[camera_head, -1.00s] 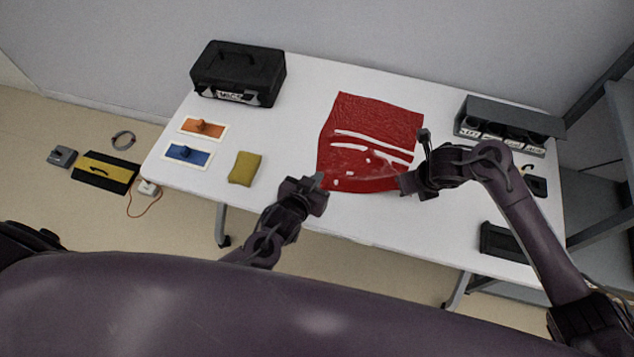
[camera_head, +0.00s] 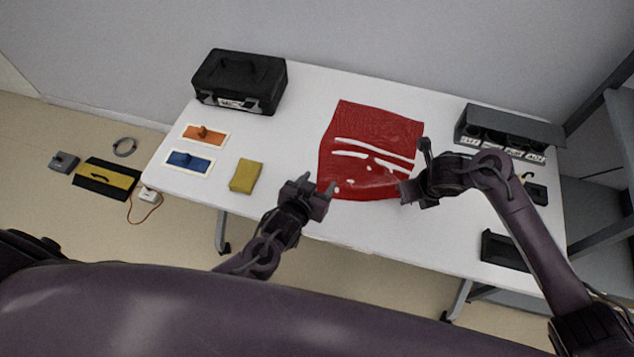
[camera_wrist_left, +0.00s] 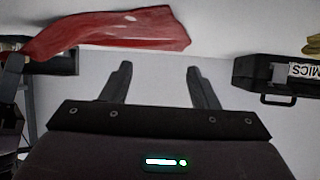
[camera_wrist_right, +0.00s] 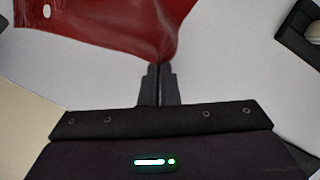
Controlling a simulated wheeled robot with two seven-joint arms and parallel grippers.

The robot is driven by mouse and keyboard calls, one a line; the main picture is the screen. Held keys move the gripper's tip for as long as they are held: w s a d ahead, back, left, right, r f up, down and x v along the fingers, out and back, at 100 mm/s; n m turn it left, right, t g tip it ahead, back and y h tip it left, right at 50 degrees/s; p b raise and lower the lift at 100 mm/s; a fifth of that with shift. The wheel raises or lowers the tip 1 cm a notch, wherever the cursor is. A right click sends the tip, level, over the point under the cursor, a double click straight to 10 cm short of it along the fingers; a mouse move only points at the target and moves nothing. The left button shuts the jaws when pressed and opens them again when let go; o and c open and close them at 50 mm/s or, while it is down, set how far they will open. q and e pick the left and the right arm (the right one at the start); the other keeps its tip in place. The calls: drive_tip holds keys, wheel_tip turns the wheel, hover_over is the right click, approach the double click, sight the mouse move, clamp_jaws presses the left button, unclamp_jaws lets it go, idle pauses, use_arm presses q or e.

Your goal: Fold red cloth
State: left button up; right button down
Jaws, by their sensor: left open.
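The red cloth (camera_head: 365,125) lies on the white table, with several white streaks and patches across its middle and front. My left gripper (camera_head: 319,183) is open and empty at the cloth's front left corner. In the left wrist view its spread fingers (camera_wrist_left: 159,70) have a gap between them, and the red cloth (camera_wrist_left: 110,32) shows beyond, apart from the tips. My right gripper (camera_head: 404,192) is at the front right corner. In the right wrist view its fingers (camera_wrist_right: 160,70) are shut on a gathered corner of the cloth (camera_wrist_right: 120,25).
A black case (camera_head: 238,80) stands at the back left of the table (camera_head: 300,120). A dark rack (camera_head: 505,125) stands at right. A black tray (camera_head: 503,250) sits front right.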

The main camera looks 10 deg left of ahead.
sight(321, 190)
use_arm(q)
drive_tip(key=w+g, duration=0.1)
drive_tip(key=w+d+g, duration=0.1)
drive_tip(key=w+g, duration=0.1)
drive_tip(key=w+n+g, duration=0.1)
drive_tip(key=shift+w+d+f+g+y, duration=0.15)
drive_tip(key=shift+w+f+g+y, duration=0.15)
drive_tip(key=shift+g, duration=0.1)
drive_tip(key=shift+w+d+r+g, duration=0.15)
drive_tip(key=shift+w+r+g, duration=0.05)
drive_tip(key=shift+g, duration=0.5)
drive_tip(key=shift+r+g, duration=0.4)
drive_tip(key=shift+g, duration=0.3)
drive_tip(key=shift+s+a+r+m+g+y, duration=0.55)
drive_tip(key=shift+s+r+g+y, duration=0.55)
drive_tip(key=shift+r+g, duration=1.2)
drive_tip(key=f, duration=0.9)
drive_tip(key=shift+s+f, duration=0.15)
drive_tip(key=shift+s, duration=0.05)
drive_tip(key=shift+c, duration=0.5)
